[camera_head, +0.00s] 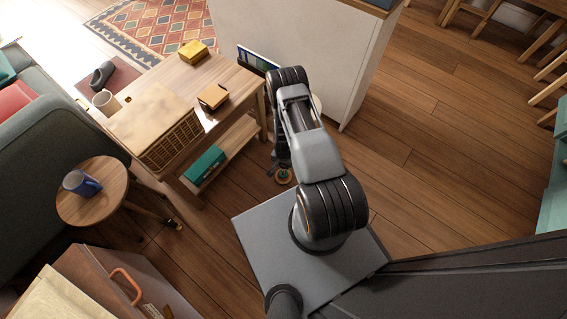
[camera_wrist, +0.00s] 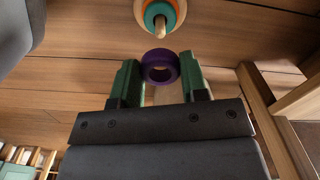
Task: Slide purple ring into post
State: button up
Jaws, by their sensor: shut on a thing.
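The purple ring (camera_wrist: 160,66) sits between the green fingertips of my gripper (camera_wrist: 160,72) in the wrist view, and the gripper is shut on it. The wooden post (camera_wrist: 160,22) shows at the top edge of the wrist view, with a teal ring (camera_wrist: 152,12) and an orange ring (camera_wrist: 140,8) around it. The purple ring appears apart from the post. The purple ring is hidden there by my arm.
A wooden table (camera_head: 222,76) stands to the left, with a radio-like box (camera_head: 160,125), a mug and small boxes on it; a green box (camera_head: 204,164) lies on its lower shelf. A white cabinet (camera_head: 290,45) stands behind. Wooden floor (camera_head: 430,130) is clear to the right.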

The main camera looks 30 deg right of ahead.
aim_at(283, 167)
jog(key=shift+f+b, duration=1.4)
jog(key=shift+f, duration=0.45)
jog(key=shift+f+b, duration=2.55)
jog(key=shift+b, duration=0.2)
dwell(0.4)
jog(key=o, duration=1)
jog(key=shift+c, duration=0.2)
notch_tip(283, 167, up, 14)
jog(key=p, duration=0.7)
